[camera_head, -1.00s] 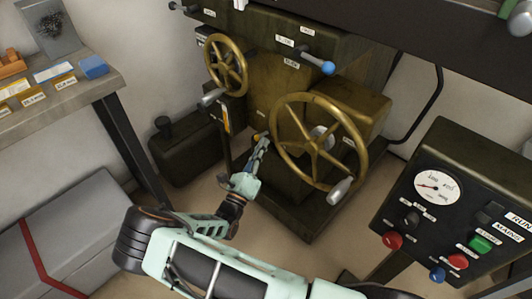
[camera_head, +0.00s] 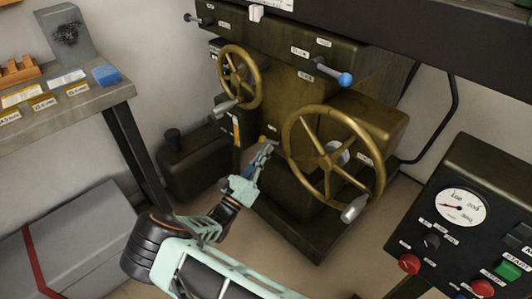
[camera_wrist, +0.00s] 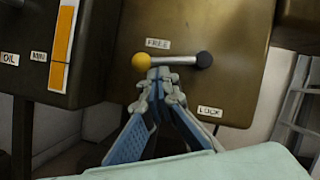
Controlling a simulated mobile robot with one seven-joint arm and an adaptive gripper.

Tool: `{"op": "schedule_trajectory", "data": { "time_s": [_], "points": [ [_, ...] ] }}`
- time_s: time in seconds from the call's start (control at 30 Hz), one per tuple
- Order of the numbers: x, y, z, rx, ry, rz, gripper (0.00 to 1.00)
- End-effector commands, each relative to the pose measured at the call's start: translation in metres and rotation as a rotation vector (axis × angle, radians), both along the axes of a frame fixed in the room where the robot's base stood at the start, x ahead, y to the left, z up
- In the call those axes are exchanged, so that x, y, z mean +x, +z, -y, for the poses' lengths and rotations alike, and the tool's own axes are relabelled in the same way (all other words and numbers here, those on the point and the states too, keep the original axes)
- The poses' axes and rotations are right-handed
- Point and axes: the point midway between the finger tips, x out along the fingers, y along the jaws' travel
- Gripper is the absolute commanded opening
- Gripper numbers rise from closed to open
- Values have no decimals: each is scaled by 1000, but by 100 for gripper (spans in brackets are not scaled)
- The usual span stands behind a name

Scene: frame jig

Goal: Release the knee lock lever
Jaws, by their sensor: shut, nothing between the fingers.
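The knee lock lever (camera_wrist: 178,61) shows in the wrist view as a short metal bar lying roughly level across a brown machine face. It has a yellow ball (camera_wrist: 141,62) at its left end and a black knob (camera_wrist: 203,59) at its right end. A FREE label (camera_wrist: 157,43) sits above the bar and a LOCK label (camera_wrist: 209,110) below its right end. My gripper (camera_wrist: 163,76) is shut and empty, its fingertips just under the bar near the yellow ball; I cannot tell whether they touch. In the head view my gripper (camera_head: 267,149) is beside the large handwheel and hides most of the lever.
The large brass handwheel (camera_head: 333,160) is close to the right of my gripper, with a smaller handwheel (camera_head: 240,77) above left. A control panel (camera_head: 465,225) stands at right. A bench (camera_head: 110,95) and a grey case (camera_head: 70,240) are at left.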

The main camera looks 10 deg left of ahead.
Motion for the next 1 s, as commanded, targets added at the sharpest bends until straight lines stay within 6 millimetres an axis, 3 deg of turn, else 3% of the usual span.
{"op": "schedule_trajectory", "data": {
  "time_s": [0.57,0.67,0.87,1.0],
  "points": [
    [1,0,-1,-1,2,1,0],
    [0,-8,3,-1,0,0,0],
    [0,-43,18,-3,-7,-1,0],
    [-25,-50,1,-1,-2,-3,0]
  ]
}}
